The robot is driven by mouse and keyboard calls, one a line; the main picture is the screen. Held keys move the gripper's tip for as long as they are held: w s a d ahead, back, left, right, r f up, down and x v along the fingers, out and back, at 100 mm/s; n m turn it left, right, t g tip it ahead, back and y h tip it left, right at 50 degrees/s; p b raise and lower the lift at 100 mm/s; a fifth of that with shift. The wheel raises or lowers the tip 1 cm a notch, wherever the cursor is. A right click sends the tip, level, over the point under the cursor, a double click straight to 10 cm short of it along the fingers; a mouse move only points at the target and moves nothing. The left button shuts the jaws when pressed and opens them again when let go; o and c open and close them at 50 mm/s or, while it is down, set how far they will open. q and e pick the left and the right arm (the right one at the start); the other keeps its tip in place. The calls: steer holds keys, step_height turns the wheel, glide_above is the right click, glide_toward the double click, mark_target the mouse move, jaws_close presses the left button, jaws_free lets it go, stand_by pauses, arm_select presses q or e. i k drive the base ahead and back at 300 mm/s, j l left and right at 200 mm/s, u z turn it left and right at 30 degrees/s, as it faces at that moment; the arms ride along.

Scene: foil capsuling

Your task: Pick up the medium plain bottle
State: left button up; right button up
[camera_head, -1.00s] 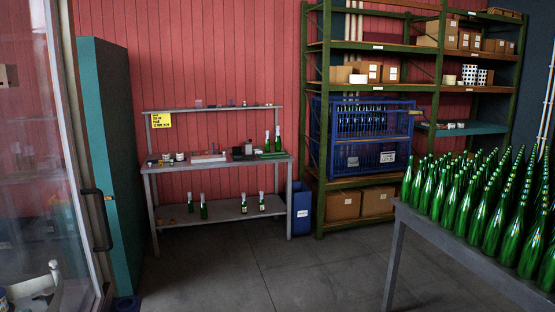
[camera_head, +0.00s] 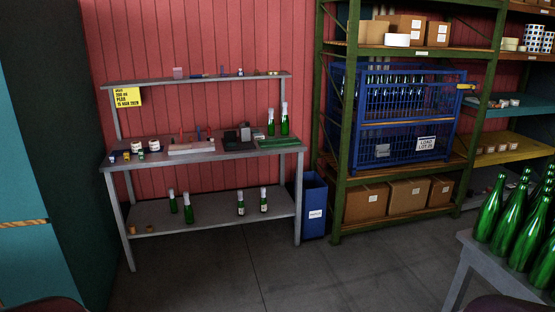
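Two green bottles with pale foil tops, a left one (camera_head: 271,124) and a right one (camera_head: 284,125), stand upright on the right end of the workbench top. On the bench's lower shelf stand two green bottles without visible labels, (camera_head: 173,204) and (camera_head: 188,210), toward the left. Two labelled green bottles, (camera_head: 240,206) and (camera_head: 263,202), stand toward the right. All have pale tops. Which one is the medium plain bottle I cannot tell at this distance. Neither of my grippers is in view.
The grey workbench (camera_head: 215,154) stands against the red wall with small tools on top. A blue bin (camera_head: 314,215) and a green rack (camera_head: 340,150) are to its right. A table (camera_head: 480,256) of green bottles is at lower right. The floor (camera_head: 230,282) before the bench is clear.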

mark_target(284, 123)
steer(key=i, duration=3.6)
